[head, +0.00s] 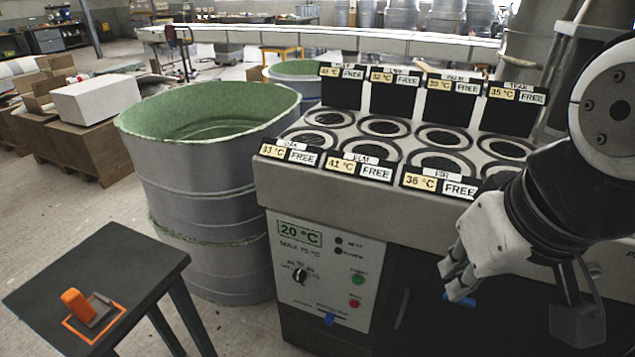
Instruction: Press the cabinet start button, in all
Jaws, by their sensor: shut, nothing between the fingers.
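The cabinet (262,196) stands in the middle right, with a pale control panel (325,312) on its front. The panel has a green display reading 20 °C (299,235), a dark knob (300,275), a green button (358,279) with a small label above it that looks like START, and a red button (354,303) below. Two dark indicator lamps (338,246) sit above the buttons. My gripper (456,280) is shut and empty, in front of the cabinet's dark right part, to the right of the green button and apart from it. Neither button is covered.
Round wells with black FREE signs (440,190) fill the cabinet top. A dark stool (120,250) at lower left bears an orange object (77,303) inside an orange outline. A large grey vat (200,200) with a green inside stands left of the cabinet. Bare floor shows between stool and vat.

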